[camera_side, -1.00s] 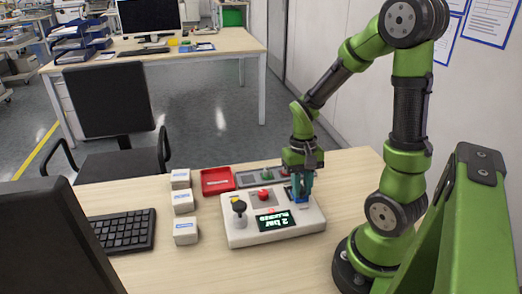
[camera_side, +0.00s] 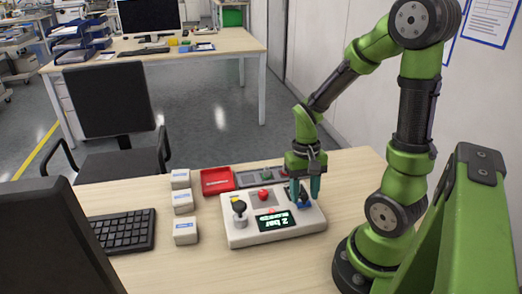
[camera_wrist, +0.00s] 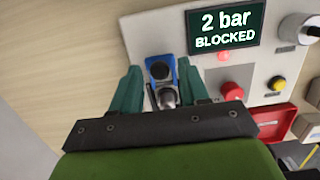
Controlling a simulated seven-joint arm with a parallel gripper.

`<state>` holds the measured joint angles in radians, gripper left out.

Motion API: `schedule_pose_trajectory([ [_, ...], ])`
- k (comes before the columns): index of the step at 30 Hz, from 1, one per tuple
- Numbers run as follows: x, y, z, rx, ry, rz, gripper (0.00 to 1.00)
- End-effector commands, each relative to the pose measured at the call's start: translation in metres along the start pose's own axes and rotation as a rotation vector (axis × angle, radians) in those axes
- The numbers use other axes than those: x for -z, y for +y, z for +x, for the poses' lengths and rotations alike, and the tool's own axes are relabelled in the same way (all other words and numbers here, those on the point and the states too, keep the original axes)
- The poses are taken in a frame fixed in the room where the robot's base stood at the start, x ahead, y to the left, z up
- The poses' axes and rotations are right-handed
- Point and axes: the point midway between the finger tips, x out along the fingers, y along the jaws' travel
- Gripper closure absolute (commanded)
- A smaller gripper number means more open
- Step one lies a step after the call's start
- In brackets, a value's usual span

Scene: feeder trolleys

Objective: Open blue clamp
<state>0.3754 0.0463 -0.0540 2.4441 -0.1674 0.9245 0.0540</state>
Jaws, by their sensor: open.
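The blue clamp (camera_wrist: 155,68) sits on the right end of the white control box (camera_side: 240,236) in the side view. In the wrist view it has a dark round part and a metal rod near it. It also shows small in the side view (camera_side: 304,205). My gripper (camera_wrist: 160,88) is open, with one teal finger on each side of the clamp and visible gaps. In the side view my gripper (camera_side: 305,192) is low over the clamp. The clamp's near end is partly hidden by the gripper body. The display (camera_wrist: 224,28) reads "2 bar BLOCKED".
The box also carries a black-topped knob (camera_side: 239,207) and a red button (camera_side: 264,194). A red tray (camera_side: 217,180) and a grey panel (camera_side: 247,177) lie behind it. Several white boxes (camera_side: 185,229) and a keyboard (camera_side: 123,232) stand to the left. The table front is clear.

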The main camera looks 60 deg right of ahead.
Motion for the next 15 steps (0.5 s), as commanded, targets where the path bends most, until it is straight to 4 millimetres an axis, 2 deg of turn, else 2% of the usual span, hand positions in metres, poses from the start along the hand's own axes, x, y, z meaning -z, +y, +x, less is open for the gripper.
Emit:
schedule_pose_trajectory([
  [7,0.001,0.000,-0.004,0.001,0.002,0.000,0.55],
  [15,0.005,0.000,-0.030,0.001,0.004,-0.002,0.55],
])
